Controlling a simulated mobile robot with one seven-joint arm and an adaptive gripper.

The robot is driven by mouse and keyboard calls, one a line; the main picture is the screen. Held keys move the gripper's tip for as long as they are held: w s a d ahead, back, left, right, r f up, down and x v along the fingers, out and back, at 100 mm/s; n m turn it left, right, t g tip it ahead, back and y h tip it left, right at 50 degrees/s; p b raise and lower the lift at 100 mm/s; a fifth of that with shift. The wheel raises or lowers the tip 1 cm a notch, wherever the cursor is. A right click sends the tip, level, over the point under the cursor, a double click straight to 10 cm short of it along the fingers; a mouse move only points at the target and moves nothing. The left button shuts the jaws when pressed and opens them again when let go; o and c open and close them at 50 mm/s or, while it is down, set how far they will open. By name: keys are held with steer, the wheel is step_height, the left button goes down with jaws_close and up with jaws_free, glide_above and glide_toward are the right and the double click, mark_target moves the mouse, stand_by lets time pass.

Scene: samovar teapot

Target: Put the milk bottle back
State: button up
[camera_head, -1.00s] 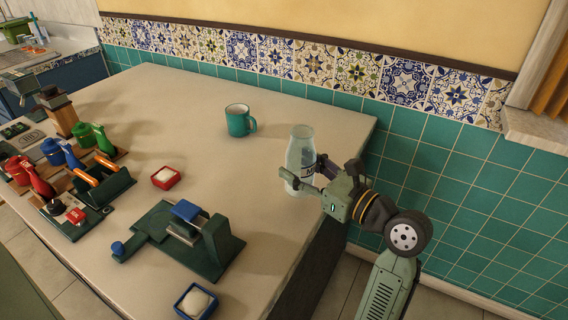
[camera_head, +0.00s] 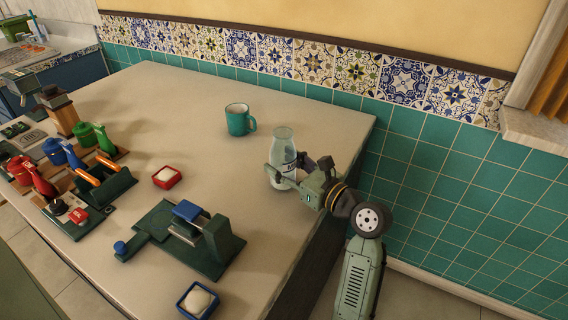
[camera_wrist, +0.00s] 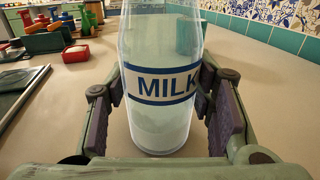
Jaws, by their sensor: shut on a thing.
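The milk bottle (camera_head: 283,152) is clear glass with a white band marked MILK and some white milk in the bottom. It stands upright at the right part of the counter, near its right edge. My gripper (camera_head: 287,178) comes from the right and is shut on the bottle's lower body. In the wrist view the bottle (camera_wrist: 160,110) fills the middle, with a dark pad of my gripper (camera_wrist: 162,112) on each side. I cannot tell whether the bottle's base touches the counter.
A teal mug (camera_head: 238,121) stands behind and left of the bottle. A red dish (camera_head: 166,177), a blue dish (camera_head: 198,301) and a green press-like stand (camera_head: 185,235) lie to the left. The counter (camera_head: 205,155) is clear between the mug and the red dish.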

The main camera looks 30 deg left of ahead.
steer(key=shift+f, duration=0.1)
steer(key=o, duration=1.5)
steer(key=shift+c, duration=0.2)
steer(key=shift+d, duration=0.2)
steer(key=b+v, duration=0.2)
steer(key=v, duration=0.9)
steer(key=shift+d, duration=0.35)
